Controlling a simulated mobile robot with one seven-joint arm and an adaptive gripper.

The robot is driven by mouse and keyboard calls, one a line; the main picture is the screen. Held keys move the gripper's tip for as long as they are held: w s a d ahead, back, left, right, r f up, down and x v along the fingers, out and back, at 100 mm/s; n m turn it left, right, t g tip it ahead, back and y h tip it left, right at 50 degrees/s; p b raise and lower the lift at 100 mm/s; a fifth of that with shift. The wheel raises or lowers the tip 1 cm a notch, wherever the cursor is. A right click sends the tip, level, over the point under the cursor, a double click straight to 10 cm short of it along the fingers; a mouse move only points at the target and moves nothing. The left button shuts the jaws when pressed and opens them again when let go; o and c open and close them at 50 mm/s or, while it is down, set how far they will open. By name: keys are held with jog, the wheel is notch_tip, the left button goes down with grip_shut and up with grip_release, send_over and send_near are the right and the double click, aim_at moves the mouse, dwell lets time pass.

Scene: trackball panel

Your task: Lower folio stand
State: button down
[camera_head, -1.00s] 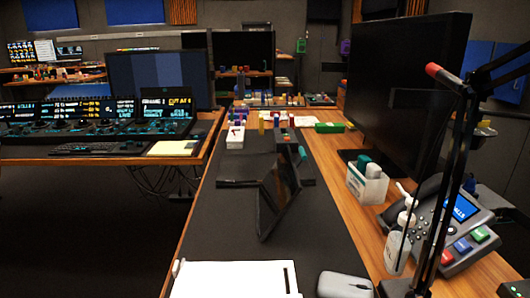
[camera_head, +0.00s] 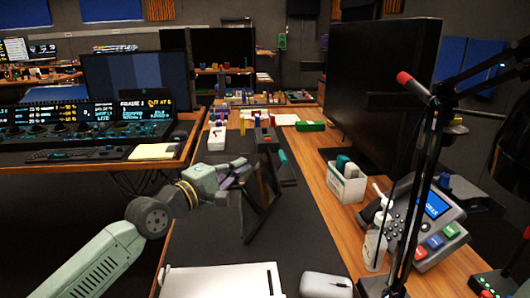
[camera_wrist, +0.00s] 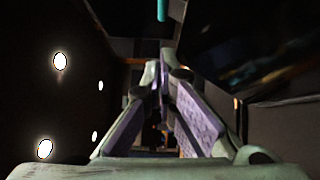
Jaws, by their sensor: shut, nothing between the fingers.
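The folio stand (camera_head: 265,207) is a dark, thin panel propped up at a tilt on the black desk mat, in the middle of the head view. Its flat rear part is mostly hidden behind my gripper and the panel. My gripper (camera_head: 247,173) reaches in from the left, beside the upper left part of the panel; I cannot tell whether it touches. In the wrist view the purple-padded fingers (camera_wrist: 160,72) converge at their tips with nothing held. Dark surfaces flank them, the left one with bright round reflections; I cannot tell which belongs to the folio.
A white tablet-like slab (camera_head: 222,281) and a pale mouse (camera_head: 326,285) lie in front. A big monitor (camera_head: 378,85), a white caddy (camera_head: 345,186), a bottle (camera_head: 375,246), a phone (camera_head: 430,215) and a microphone arm (camera_head: 415,170) stand right. Small coloured items (camera_head: 262,121) lie behind.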

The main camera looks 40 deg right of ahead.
jog(key=shift+s+d+r+p, duration=0.1)
jog(key=shift+s+d+p, duration=0.1)
jog(key=shift+d+p, duration=0.85)
jog(key=shift+s+d+r+p, duration=0.15)
jog(key=shift+d+p, duration=0.45)
jog(key=shift+d, duration=0.85)
jog(key=shift+s+d+p, duration=0.2)
jog(key=shift+d+p, duration=0.65)
jog(key=shift+d, duration=0.4)
jog(key=shift+f, duration=0.1)
